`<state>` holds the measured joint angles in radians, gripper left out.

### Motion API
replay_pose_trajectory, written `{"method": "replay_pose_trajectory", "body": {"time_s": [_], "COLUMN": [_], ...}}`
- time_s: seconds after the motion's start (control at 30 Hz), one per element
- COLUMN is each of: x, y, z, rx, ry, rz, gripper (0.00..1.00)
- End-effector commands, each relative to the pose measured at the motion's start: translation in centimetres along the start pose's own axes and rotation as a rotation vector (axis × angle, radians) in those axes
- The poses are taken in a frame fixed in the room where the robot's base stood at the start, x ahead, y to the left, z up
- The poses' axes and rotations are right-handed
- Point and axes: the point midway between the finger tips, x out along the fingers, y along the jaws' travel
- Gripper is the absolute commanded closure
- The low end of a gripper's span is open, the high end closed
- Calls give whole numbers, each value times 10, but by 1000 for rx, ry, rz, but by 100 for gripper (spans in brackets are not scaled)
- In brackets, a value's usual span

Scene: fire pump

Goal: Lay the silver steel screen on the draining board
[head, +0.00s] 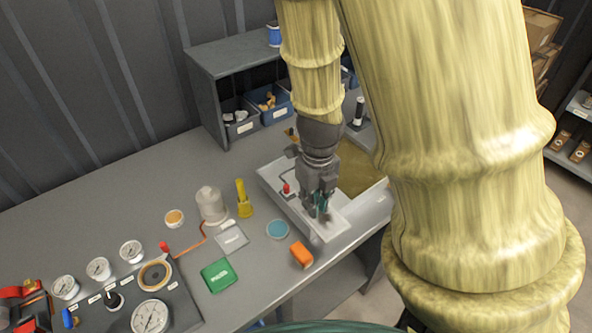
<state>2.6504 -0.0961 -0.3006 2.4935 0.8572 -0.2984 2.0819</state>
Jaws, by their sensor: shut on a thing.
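My gripper (320,203) points down over the white tray-like board (341,222) at the right of the bench, which I take for the draining board. Its dark fingers are shut on a small greyish thing, most likely the silver steel screen. The fingers hide most of it, so its shape and tilt cannot be made out. I cannot tell whether it touches the board or hangs just above it.
An olive-brown surface (358,172) lies behind the board, partly hidden by my arm. A red-topped item (287,189) stands left of my gripper. A blue disc (277,229), orange block (302,254) and yellow item (243,200) lie nearby. A shelf (215,75) stands behind.

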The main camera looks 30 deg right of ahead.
Motion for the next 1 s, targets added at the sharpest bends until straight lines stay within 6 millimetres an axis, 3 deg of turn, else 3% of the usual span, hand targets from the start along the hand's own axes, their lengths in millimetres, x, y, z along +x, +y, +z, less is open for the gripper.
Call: {"method": "replay_pose_trajectory", "body": {"time_s": [0.6,0.77,1.0], "x": [8,11,13], "y": [-40,-47,-51], "z": [114,133,144], "rx": [-6,-7,-6], "ry": [0,0,-1], "rz": [-1,-1,-1], "gripper": [100,100,100]}}
